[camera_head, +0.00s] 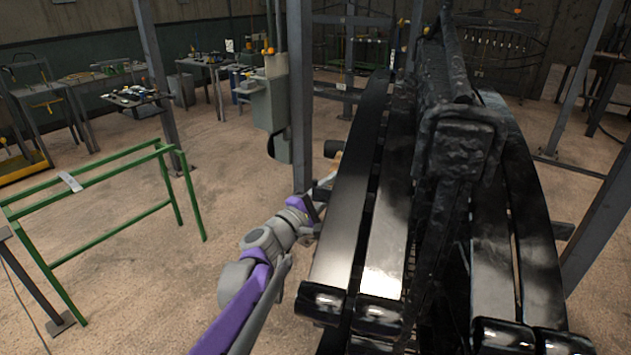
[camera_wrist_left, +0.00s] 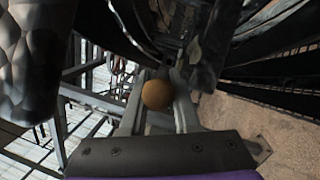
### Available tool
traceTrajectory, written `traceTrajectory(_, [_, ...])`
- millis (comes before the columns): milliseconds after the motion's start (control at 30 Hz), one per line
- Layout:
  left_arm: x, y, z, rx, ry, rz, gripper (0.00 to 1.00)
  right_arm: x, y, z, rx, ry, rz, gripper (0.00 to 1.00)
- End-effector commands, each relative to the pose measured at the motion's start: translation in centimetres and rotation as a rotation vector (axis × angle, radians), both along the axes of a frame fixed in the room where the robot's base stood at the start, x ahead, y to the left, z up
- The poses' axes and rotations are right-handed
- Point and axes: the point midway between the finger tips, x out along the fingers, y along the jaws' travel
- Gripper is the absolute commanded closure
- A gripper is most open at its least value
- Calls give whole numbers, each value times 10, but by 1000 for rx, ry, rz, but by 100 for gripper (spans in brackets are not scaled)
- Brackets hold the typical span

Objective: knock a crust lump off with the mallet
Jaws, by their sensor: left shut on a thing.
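My left arm comes in from the bottom in the head view. Its gripper (camera_head: 318,198) is beside the left springs and partly hidden by them. In the left wrist view the gripper (camera_wrist_left: 158,100) is shut on the mallet, whose round tan handle end (camera_wrist_left: 157,95) shows end-on between the fingers. In the head view a small dark cylinder (camera_head: 331,148), seemingly the mallet head, shows just left of the springs. A rough black crust lump (camera_head: 465,145) sits high on the dark hanging column between the springs. A lumpy dark mass (camera_wrist_left: 28,60) fills the left wrist view's upper left. My right gripper is not in view.
Long black leaf springs (camera_head: 345,210) hang on both sides of the column, close to my left arm. A grey post (camera_head: 300,90) stands behind the gripper. A green rail frame (camera_head: 110,215) stands at left. Open floor (camera_head: 150,270) lies between the frame and my arm.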

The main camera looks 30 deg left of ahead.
Motion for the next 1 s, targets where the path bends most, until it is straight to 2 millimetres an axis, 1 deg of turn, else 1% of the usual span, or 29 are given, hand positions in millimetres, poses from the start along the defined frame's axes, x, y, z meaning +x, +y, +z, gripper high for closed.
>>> traceTrajectory(33, [0,-3,-2,0,1,-7,100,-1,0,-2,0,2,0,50])
traceTrajectory(267, [-1,0,-3,1,2,-7,100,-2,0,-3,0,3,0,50])
traceTrajectory(367, [-3,11,-3,0,1,-4,100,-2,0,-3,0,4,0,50])
traceTrajectory(600, [-13,46,-3,0,1,-1,100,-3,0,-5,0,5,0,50])
traceTrajectory(800, [-19,72,-3,1,1,-3,100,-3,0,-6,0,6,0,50])
traceTrajectory(900, [-21,78,-2,0,1,-3,100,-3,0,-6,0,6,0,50])
traceTrajectory(1000, [-22,79,-2,-1,1,-4,100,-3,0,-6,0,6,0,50])
